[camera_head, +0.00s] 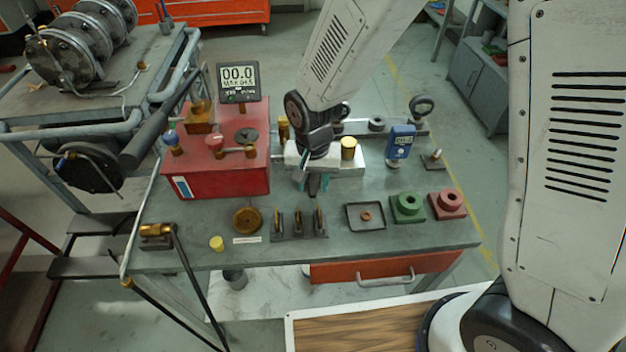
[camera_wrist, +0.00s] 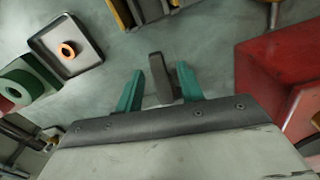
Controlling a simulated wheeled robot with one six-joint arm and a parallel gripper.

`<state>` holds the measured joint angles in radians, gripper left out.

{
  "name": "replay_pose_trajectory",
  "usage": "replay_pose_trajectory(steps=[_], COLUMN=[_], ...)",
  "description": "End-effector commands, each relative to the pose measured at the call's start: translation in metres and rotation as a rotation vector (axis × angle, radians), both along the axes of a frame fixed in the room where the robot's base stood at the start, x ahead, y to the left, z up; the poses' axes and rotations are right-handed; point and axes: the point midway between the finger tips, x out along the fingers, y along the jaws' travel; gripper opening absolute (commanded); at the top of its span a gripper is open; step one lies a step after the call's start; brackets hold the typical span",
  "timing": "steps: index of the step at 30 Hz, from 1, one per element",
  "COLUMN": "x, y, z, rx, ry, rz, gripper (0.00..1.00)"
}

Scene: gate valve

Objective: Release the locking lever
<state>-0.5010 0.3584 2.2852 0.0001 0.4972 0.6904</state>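My gripper (camera_head: 313,186) is over the middle of the workbench, pointing down. In the wrist view its two teal fingers (camera_wrist: 160,90) stand apart. A grey, blocky upright bar (camera_wrist: 158,72) shows between them, closer to the right finger; a gap is visible on its left. It may be the locking lever, but its base is hidden behind my gripper. In the head view a dark piece shows between the fingertips, and my wrist hides most of the metal fixture (camera_head: 349,166) behind it.
A red box (camera_head: 225,180) with knobs and a display reading 00.0 stands to the left. In front are a slotted holder (camera_head: 300,236), a square tray (camera_head: 366,225) with an orange ring, and green (camera_head: 407,207) and red (camera_head: 447,203) blocks. A blue gauge (camera_head: 401,141) stands back right.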

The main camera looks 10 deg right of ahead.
Motion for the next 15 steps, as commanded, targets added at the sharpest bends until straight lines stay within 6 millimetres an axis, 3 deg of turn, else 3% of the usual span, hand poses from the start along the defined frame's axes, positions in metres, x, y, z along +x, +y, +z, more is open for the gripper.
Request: replay_pose_trajectory(steps=[3,8,15], x=[0.0000,-0.0001,-0.0003], y=[-0.0001,-0.0001,-0.0024], z=[0.0002,0.0003,0.0005], rx=[0.000,0.000,0.000], ry=[0.000,0.000,0.000], rz=[0.000,0.000,0.052], gripper=[0.38,0.00,0.00])
